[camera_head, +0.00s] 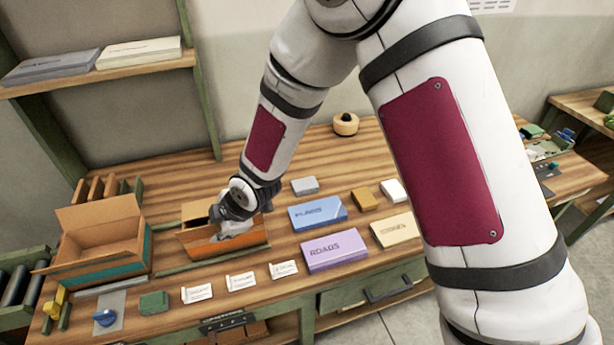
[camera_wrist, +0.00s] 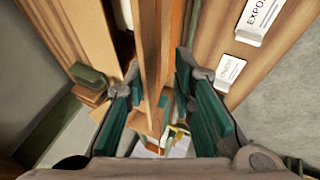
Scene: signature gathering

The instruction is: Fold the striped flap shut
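A small cardboard box (camera_head: 195,211) with an orange-brown front panel (camera_head: 205,246) stands near the middle of the table in the head view. My gripper (camera_head: 238,228) is at the right part of this box and hides some of it. In the wrist view, my gripper (camera_wrist: 160,118) has its two green-padded fingers well apart. Upright brown panels (camera_wrist: 150,60) run between the fingers, with no clear contact on both sides. I cannot tell which panel is the striped flap, as no clear stripes show.
A larger open carton (camera_head: 103,260) with a teal band stands to the left. A blue box (camera_head: 317,214), a purple box (camera_head: 334,252) and a cream box (camera_head: 394,230) lie to the right. White labels (camera_head: 241,281) line the front. My arm crosses over the table's right part.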

